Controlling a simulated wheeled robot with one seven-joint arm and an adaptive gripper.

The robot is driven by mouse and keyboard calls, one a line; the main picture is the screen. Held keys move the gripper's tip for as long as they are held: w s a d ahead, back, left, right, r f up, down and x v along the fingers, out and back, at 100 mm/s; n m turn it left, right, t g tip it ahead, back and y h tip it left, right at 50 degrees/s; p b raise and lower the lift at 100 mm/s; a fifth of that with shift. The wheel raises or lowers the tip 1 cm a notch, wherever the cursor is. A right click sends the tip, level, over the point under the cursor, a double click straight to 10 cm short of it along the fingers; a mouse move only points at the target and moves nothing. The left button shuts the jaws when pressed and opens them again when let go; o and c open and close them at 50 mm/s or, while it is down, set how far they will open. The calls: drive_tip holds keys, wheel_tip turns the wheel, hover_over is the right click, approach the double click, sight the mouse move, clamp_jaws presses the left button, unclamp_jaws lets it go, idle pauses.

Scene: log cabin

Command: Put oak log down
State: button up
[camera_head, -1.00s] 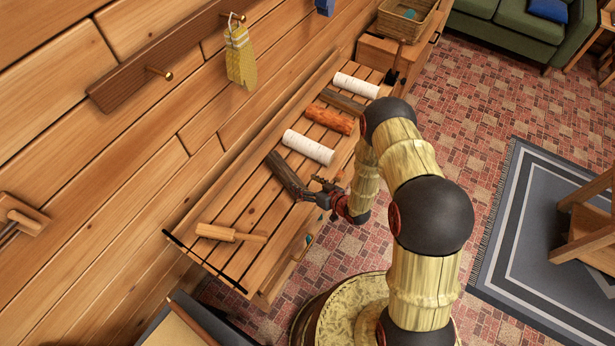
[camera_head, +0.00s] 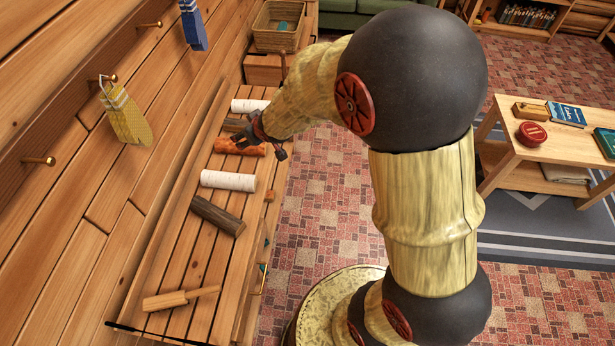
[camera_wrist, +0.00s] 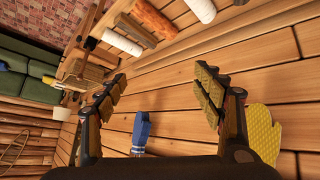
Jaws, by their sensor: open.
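Several logs lie in a row across a slatted wooden bench (camera_head: 185,262) along the wall. The nearest is a dark brown log (camera_head: 218,215), lying flat with nothing holding it. Beyond it are a white log (camera_head: 228,180), an orange-brown log (camera_head: 228,145), a second dark brown log (camera_head: 233,125) and another white log (camera_head: 249,105). I cannot tell for certain which brown log is oak. My gripper (camera_head: 262,138) is over the far part of the row, partly covering the orange-brown log. In the wrist view my gripper (camera_wrist: 162,88) is open and empty, facing the plank wall.
A yellow mitt (camera_head: 126,115) and a blue cloth item (camera_head: 193,25) hang on wall pegs. A wicker basket (camera_head: 275,27) stands beyond the bench. A low table (camera_head: 545,150) is at right. Tiled floor is clear beside the bench.

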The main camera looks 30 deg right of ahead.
drive_tip(key=s+d+r+m+g+h, duration=0.1)
drive_tip(key=s+d+r+m, duration=0.1)
drive_tip(key=s+r, duration=1.2)
drive_tip(key=s+a+r+g, duration=0.1)
drive_tip(key=s, duration=0.8)
drive_tip(key=s+a+r+g, duration=0.1)
drive_tip(key=s, duration=0.8)
drive_tip(key=shift+s+r+m+y, duration=0.3)
drive_tip(key=shift+s+r, duration=0.05)
